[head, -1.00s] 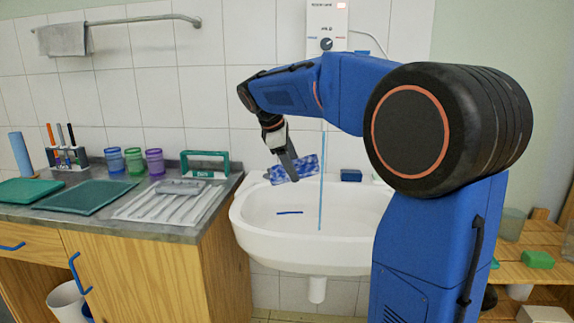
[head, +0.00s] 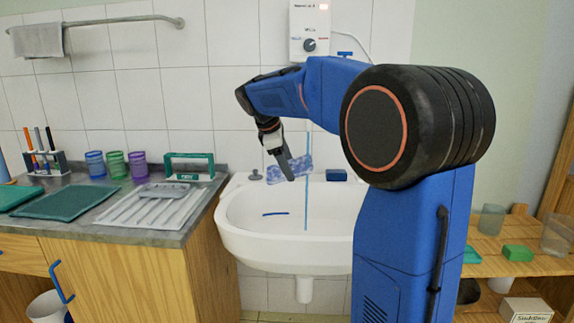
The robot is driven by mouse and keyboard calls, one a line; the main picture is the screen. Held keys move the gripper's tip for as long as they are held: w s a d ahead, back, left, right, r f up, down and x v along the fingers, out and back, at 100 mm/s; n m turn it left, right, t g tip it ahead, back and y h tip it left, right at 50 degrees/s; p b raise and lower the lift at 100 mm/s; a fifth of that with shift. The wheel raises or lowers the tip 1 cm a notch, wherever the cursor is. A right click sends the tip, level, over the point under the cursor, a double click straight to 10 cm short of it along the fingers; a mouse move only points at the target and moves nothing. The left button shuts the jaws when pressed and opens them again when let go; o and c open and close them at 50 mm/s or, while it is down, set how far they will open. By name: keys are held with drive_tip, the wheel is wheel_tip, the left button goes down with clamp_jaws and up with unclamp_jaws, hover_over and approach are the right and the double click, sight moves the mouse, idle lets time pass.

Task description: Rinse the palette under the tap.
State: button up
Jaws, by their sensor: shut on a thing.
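My gripper (head: 283,168) is shut on a flat, mottled blue-and-white piece, apparently the palette (head: 275,175), and holds it tilted above the back of the white sink (head: 232,235). A thin blue stream of water (head: 306,205) falls into the basin. It overlaps the palette's right end in the head view; I cannot tell whether it touches it. The tap's spout is hidden behind my arm. A dark blue streak (head: 275,214) lies in the basin.
A water heater (head: 310,30) hangs on the wall. A dark blue block (head: 336,175) sits on the sink's back rim. A wooden shelf (head: 490,243) stands right.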

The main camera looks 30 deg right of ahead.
drive_tip(key=shift+s, duration=0.15)
drive_tip(key=shift+s+d, duration=0.15)
drive_tip(key=shift+s, duration=0.3)
drive_tip(key=shift+w, duration=0.15)
idle(0.4)
drive_tip(key=shift+w, duration=0.45)
drive_tip(key=shift+s, duration=0.25)
drive_tip(key=shift+s, duration=0.35)
drive_tip(key=s+a, duration=0.2)
drive_tip(key=a, duration=0.5)
drive_tip(key=shift+a, duration=0.35)
idle(0.6)
